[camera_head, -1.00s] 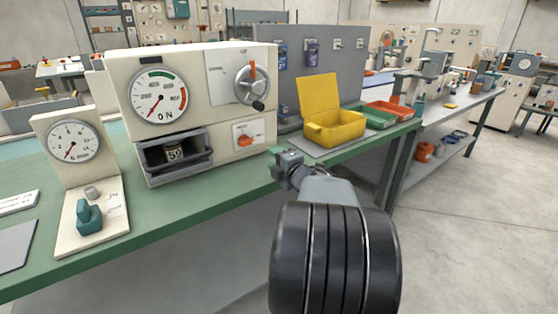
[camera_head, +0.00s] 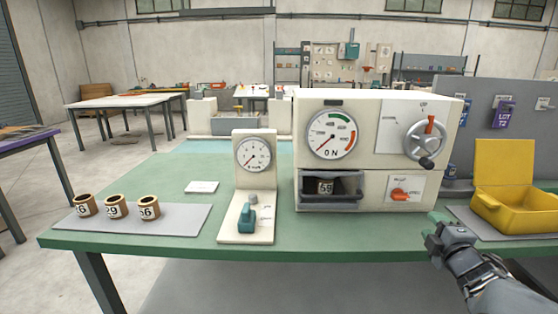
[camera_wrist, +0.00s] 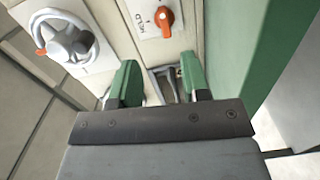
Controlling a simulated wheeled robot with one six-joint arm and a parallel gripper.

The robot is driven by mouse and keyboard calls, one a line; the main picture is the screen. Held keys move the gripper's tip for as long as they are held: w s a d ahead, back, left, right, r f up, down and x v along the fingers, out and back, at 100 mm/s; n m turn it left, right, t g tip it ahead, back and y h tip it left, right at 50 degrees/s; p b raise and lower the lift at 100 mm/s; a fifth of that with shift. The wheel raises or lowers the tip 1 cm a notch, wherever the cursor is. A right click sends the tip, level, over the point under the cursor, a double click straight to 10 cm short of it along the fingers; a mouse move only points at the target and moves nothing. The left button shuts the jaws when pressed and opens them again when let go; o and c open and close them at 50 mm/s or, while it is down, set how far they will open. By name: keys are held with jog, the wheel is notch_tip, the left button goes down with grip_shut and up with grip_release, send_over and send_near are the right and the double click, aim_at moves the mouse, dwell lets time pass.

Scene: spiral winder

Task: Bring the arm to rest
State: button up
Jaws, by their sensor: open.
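My gripper (camera_head: 436,228) is at the front edge of the green bench, right of the cream machine (camera_head: 377,110). In the wrist view its two green fingers (camera_wrist: 161,84) stand apart with nothing between them. The machine has a dial, a crank handle with an orange mark (camera_head: 427,142), an orange knob (camera_head: 400,194) and an open drawer (camera_head: 331,187). The handle (camera_wrist: 67,40) and the orange knob (camera_wrist: 163,16) also show in the wrist view.
A smaller gauge stand (camera_head: 254,165) with a teal lever is left of the machine. Three numbered spools stand on a grey mat (camera_head: 185,219) at the left. An open yellow box (camera_head: 508,208) stands right of my gripper.

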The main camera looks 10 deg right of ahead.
jog(key=w+a+r+m+g+h+p, duration=0.15)
jog(key=a+r+m+g+p, duration=0.35)
jog(key=a+r+m+p, duration=0.5)
jog(key=s+a+m+g+y+p, duration=0.4)
jog(key=s+a+g+p, duration=0.5)
jog(key=s+a, duration=0.4)
jog(key=a+m+p, duration=0.1)
jog(key=a, duration=0.2)
jog(key=shift+a+f+y, duration=0.3)
jog(key=shift+y, duration=0.05)
jog(key=shift+d, duration=0.1)
jog(key=shift+c, duration=0.3)
